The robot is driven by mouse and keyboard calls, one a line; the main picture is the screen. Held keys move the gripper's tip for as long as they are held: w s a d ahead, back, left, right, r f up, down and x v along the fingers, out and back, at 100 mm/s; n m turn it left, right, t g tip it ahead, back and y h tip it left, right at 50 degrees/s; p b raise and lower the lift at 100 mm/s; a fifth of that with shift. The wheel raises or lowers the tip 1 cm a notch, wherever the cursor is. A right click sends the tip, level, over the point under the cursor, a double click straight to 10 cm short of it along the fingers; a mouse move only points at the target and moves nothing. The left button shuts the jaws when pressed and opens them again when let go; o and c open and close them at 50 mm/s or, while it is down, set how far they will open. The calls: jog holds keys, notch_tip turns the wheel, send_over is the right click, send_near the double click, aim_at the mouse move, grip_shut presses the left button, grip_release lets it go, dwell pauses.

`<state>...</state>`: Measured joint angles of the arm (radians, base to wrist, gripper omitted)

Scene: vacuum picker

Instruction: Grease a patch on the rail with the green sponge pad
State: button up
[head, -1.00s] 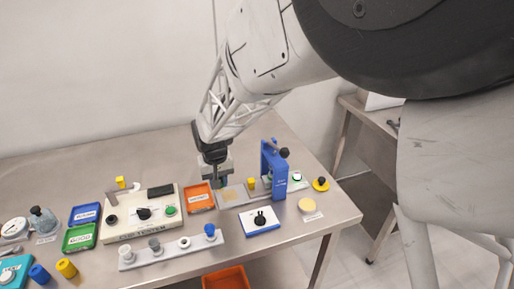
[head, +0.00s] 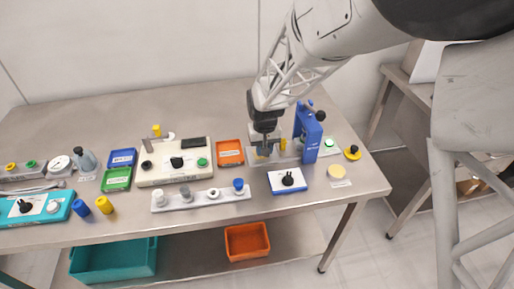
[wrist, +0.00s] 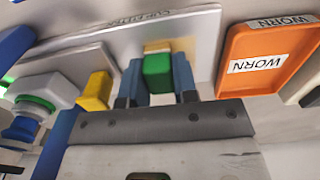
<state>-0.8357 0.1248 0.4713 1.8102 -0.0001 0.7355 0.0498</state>
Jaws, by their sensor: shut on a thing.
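My gripper (wrist: 158,88) is shut on the green sponge pad (wrist: 157,73), which sits between its two blue-grey fingers in the wrist view. A tan area (wrist: 157,46) shows just past the pad; I cannot tell whether it is part of the pad or a patch on the surface. Behind it is a pale grey labelled plate (wrist: 200,38), possibly the rail. In the head view my gripper (head: 264,150) is low over this plate (head: 284,159), left of a blue upright stand (head: 308,132). I cannot tell whether the pad touches the plate.
An orange tray marked WORN (head: 230,153) lies close to the left of my gripper. A blue-edged white block with a black knob (head: 289,182) and a round cream disc (head: 336,171) are in front and to the right. A strip with several posts (head: 202,199) stands front left.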

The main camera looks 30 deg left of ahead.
aim_at(251, 154)
jog(key=shift+w+d, duration=0.75)
jog(key=shift+d, duration=0.05)
jog(key=shift+s+a, duration=1.4)
jog(key=shift+a, duration=0.05)
jog(key=shift+s+a+r, duration=0.1)
jog(key=shift+s+a, duration=0.9)
jog(key=shift+a, duration=0.05)
jog(key=shift+w+a, duration=0.2)
jog(key=shift+w, duration=0.2)
jog(key=shift+w+d, duration=0.15)
jog(key=shift+w, duration=0.05)
jog(key=shift+w+d, duration=2.1)
jog(key=shift+s+a, duration=2.2)
jog(key=shift+s, duration=0.05)
notch_tip(251, 154, up, 8)
